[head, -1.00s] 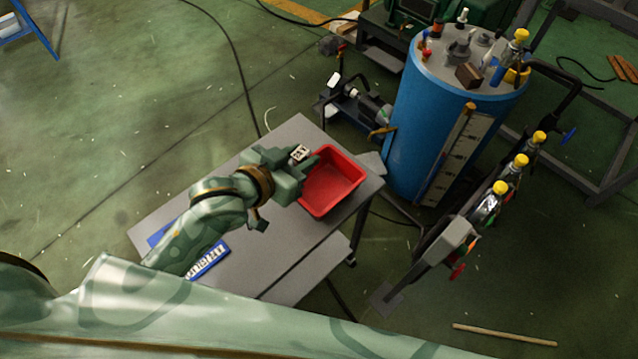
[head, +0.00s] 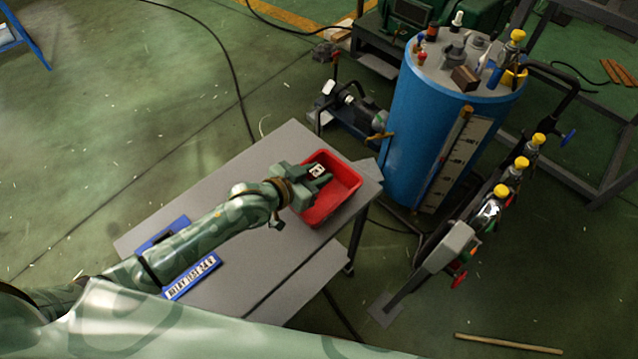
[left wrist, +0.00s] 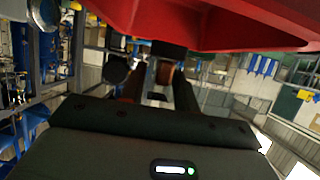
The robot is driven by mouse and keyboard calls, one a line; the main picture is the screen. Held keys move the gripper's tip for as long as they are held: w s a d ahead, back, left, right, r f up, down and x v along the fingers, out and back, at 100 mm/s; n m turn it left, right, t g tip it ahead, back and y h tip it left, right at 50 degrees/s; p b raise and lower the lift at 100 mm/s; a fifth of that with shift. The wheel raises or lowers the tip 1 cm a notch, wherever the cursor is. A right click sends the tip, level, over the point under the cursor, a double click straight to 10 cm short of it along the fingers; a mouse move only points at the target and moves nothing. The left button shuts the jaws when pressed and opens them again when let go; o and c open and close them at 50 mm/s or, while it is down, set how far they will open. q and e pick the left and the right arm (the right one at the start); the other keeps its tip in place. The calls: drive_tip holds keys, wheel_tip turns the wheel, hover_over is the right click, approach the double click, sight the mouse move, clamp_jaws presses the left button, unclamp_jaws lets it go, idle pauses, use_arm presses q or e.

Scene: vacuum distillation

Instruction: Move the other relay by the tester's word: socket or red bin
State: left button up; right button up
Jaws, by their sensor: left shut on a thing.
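My left gripper (head: 318,175) is over the red bin (head: 345,202) on the grey table, its fingers inside the rim's outline. It is shut on the relay (head: 316,170), a small block with a white, dark-marked face. I cannot tell whether the relay touches the bin. In the left wrist view the fingers (left wrist: 158,88) point away from the camera, with the red bin (left wrist: 220,22) across the top. The blue relay tester (head: 191,276), with a white label strip, is at the table's left, partly behind my left arm. I see no socket or tester reading. My right gripper is out of view.
The grey table (head: 250,180) has bare room around the bin. A tall blue tank (head: 410,120) stands beyond its right end. A stand with yellow-capped valves (head: 500,191) is farther right. A pump (head: 350,110) sits on the floor behind the table.

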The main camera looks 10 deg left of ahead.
use_arm(q)
drive_tip(key=shift+w+d+f, duration=0.1)
drive_tip(key=shift+w+f, duration=0.35)
drive_tip(key=shift+f, duration=0.1)
wheel_tip(320, 180, down, 3)
drive_tip(key=shift+w+f+b, duration=0.15)
drive_tip(key=shift+f+b, duration=0.05)
drive_tip(key=shift+b, duration=0.75)
drive_tip(key=shift+r, duration=0.1)
drive_tip(key=shift+f, duration=0.65)
drive_tip(key=o, duration=1.1)
drive_tip(key=shift+c, duration=0.2)
